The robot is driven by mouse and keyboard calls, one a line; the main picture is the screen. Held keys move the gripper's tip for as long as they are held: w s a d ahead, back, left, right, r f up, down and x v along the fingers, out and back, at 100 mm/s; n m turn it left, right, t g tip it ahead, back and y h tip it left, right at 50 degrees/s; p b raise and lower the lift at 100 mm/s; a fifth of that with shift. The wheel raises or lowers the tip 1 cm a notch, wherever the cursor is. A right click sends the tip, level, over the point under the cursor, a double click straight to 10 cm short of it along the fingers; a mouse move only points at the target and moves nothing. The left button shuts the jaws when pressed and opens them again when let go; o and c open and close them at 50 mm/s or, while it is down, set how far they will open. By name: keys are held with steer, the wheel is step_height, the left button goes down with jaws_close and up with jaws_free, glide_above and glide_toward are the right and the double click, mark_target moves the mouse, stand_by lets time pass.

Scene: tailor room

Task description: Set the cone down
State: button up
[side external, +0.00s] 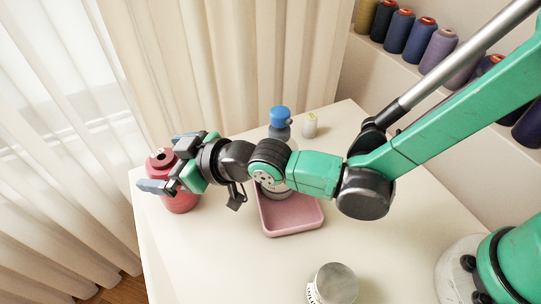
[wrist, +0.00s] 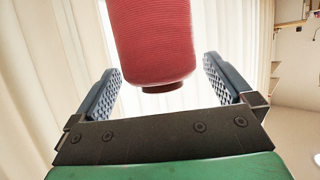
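The cone (side external: 182,201) is a red spool of thread with a dark hole in its top. In the side view it stands upright at the left end of the white table, apparently resting on it. My gripper (side external: 158,161) is around the cone's upper part, with one finger on its near side and one on its far side. In the wrist view the cone (wrist: 152,45) shows between and beyond the spread blue-grey finger pads, with a gap at the right pad. The fingers look open. The cone's contact with the table is partly hidden.
A pink tray (side external: 292,222) lies mid-table, with a pale object in it partly hidden by my arm. A blue-capped bottle (side external: 280,122) and a small pale bottle (side external: 310,125) stand behind. A silver-lidded tin (side external: 333,285) is at the front. Thread cones line a shelf (side external: 380,58).

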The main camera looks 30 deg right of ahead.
steer(key=v, duration=1.2)
